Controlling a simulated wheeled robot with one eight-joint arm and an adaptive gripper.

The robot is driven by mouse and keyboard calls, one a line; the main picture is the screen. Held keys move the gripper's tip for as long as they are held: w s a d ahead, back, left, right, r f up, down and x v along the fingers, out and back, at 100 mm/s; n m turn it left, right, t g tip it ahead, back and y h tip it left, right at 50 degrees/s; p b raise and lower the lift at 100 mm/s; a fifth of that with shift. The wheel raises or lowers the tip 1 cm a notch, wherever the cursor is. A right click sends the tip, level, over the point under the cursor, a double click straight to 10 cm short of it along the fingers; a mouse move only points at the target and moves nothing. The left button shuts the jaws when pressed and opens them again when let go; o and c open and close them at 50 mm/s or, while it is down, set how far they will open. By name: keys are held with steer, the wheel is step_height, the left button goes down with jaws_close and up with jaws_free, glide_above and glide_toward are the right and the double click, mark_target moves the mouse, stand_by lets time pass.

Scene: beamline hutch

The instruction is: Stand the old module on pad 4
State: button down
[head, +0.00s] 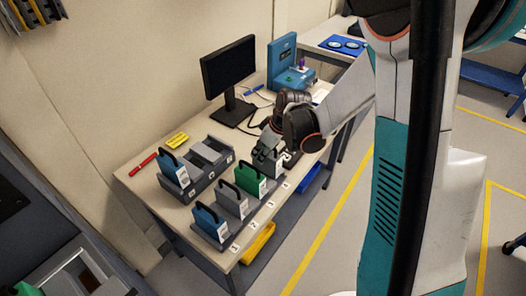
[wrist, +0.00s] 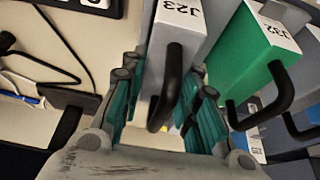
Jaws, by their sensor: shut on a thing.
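A grey module with a white label reading J23 (wrist: 178,28) and a black handle is between my fingers in the wrist view. My gripper (wrist: 166,108) is shut on that handle. In the head view the gripper (head: 272,137) is above the same grey module (head: 267,160), which looks upright at the pad 4 end of the row. The number 4 label (head: 285,185) shows at the bench's front edge. The module's base is partly hidden, so I cannot tell whether it touches the pad.
A green module (head: 249,181) stands beside it, then a grey module (head: 231,201) and a blue module (head: 210,223). A grey rack (head: 187,193) behind holds another blue module (head: 171,168). A monitor (head: 228,70) and a blue device (head: 283,62) stand farther back.

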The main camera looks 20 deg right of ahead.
steer(key=shift+f+b, duration=0.45)
steer(key=shift+f, duration=0.1)
stand_by(0.6)
steer(key=c, duration=1.2)
jaws_free()
steer(key=shift+o, duration=0.2)
steer(key=shift+r, duration=0.1)
steer(key=v, duration=1.2)
steer(key=shift+w, duration=0.1)
steer(key=shift+a, duration=0.1)
